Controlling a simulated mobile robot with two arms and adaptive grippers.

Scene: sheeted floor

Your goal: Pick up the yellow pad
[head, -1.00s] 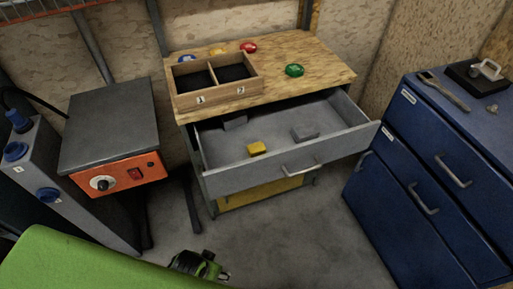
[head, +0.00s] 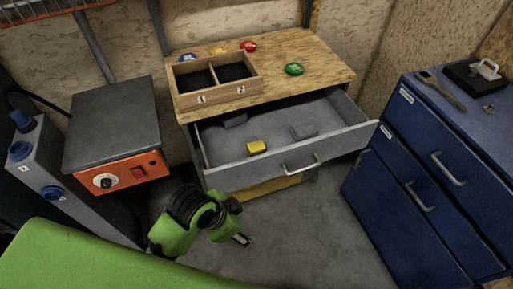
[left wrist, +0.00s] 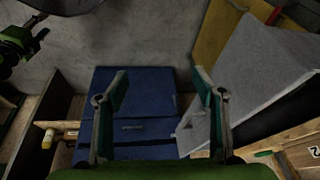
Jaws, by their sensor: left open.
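The yellow pad (head: 256,147) is a small block lying in the open grey drawer (head: 262,173), near its front wall, in the head view. My left gripper (head: 243,239) is in front of the drawer and below its rim, over the floor, well apart from the pad. In the left wrist view my left gripper (left wrist: 160,76) has its two fingers spread with nothing between them. The grey drawer (left wrist: 262,62) shows at the right there, and I cannot make out the pad. My right gripper is not seen in the head view.
Two grey pads (head: 304,130) (head: 235,119) also lie in the drawer. Above it, a wooden top holds a two-compartment box (head: 217,93) and coloured buttons. A blue cabinet (head: 420,180) stands right; a grey-topped orange unit (head: 113,125) stands left. The floor between is clear.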

